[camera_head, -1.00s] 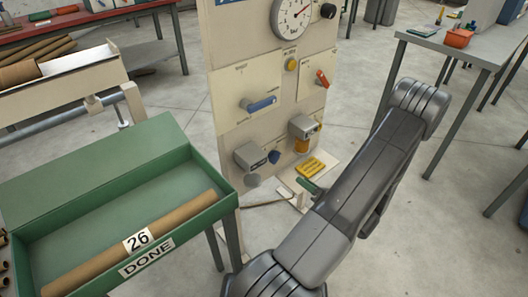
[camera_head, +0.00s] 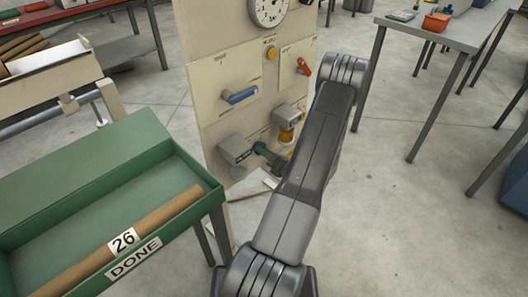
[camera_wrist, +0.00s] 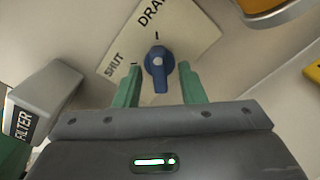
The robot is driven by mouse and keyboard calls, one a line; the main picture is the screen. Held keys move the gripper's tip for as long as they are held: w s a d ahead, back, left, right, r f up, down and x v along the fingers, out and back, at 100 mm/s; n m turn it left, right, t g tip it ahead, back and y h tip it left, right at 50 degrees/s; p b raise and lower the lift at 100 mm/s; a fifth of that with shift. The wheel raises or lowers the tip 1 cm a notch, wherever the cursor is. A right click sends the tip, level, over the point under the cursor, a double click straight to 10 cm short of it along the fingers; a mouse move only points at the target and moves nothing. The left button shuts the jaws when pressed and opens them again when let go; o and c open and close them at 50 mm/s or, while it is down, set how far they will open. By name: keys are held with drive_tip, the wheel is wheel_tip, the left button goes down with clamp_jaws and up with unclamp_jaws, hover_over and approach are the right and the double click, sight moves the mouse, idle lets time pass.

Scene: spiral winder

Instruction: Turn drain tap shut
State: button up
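The drain tap (camera_wrist: 158,64) is a blue knob on a pale plate in the wrist view. Its narrow handle points down in the picture. The plate (camera_wrist: 186,32) reads "DRAIN" above the tap and "SHUT" to its left, with a dark mark near each. My gripper (camera_wrist: 160,70) is open. In the head view my gripper (camera_head: 264,150) is at the lower panel and largely hides the tap.
A grey filter box (camera_wrist: 50,92) sits close left of my gripper. An orange-yellow cup (camera_head: 287,134) under a grey housing is to the right. A blue lever (camera_head: 240,96) and a red lever (camera_head: 303,66) are above. A green tray (camera_head: 88,152) stands at left.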

drive_tip(key=shift+w+a, duration=0.3)
drive_tip(key=shift+c, duration=0.5)
clamp_jaws()
drive_tip(key=shift+f+n+b, duration=0.1)
drive_tip(key=shift+n+b, duration=0.2)
drive_tip(key=shift+b, duration=0.15)
drive_tip(key=n+b, duration=1.7)
drive_tip(key=b, duration=0.1)
drive_tip(key=shift+b, duration=0.3)
drive_tip(key=shift+n, duration=0.3)
